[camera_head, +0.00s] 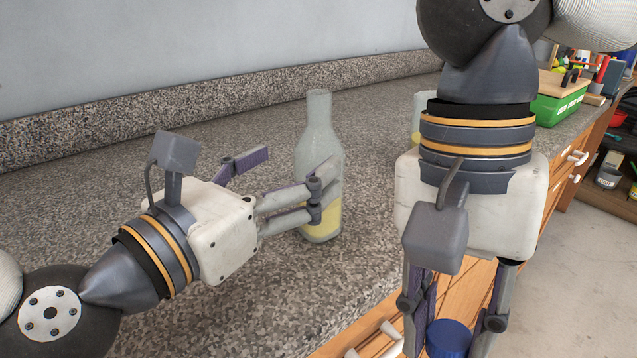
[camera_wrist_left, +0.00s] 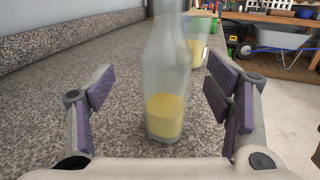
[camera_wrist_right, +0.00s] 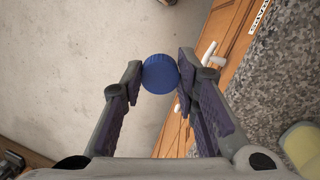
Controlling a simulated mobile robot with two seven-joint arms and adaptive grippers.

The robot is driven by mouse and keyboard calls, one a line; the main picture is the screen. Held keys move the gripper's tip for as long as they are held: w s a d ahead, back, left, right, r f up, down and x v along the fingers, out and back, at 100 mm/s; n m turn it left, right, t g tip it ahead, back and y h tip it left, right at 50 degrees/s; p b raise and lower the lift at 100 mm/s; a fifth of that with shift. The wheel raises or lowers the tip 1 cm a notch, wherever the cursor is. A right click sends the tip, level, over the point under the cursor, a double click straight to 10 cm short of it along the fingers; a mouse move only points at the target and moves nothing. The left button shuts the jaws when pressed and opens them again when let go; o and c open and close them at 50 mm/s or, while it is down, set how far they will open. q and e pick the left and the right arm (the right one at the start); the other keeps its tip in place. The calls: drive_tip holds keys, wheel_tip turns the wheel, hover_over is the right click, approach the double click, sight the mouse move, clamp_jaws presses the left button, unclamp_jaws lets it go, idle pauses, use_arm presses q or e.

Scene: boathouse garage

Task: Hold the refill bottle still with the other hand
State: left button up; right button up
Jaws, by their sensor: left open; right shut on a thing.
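The refill bottle (camera_head: 319,150), clear glass with yellow liquid low inside, stands upright on the speckled counter with no cap on its neck. My left gripper (camera_head: 286,172) is open beside it, one finger overlapping the bottle in the head view. In the left wrist view the bottle (camera_wrist_left: 166,100) stands between the two spread fingers, with gaps visible on both sides. My right gripper (camera_wrist_right: 160,76) is shut on a ribbed blue cap (camera_wrist_right: 159,73), which also shows in the head view (camera_head: 448,338). It holds the cap beyond the counter's front edge, above the floor.
A second clear container (camera_wrist_left: 198,45) with yellow contents stands behind the bottle, partly hidden by my right arm in the head view. A green box (camera_head: 560,100) sits at the counter's far right end. Drawers with white handles line the front. The counter's left part is clear.

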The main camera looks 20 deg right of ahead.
sight(304, 166)
use_arm(q)
drive_tip(key=shift+d, duration=0.1)
drive_tip(key=x, duration=0.5)
drive_tip(key=shift+s+d+f, duration=0.1)
drive_tip(key=shift+s+d, duration=0.15)
drive_tip(key=c, duration=1.4)
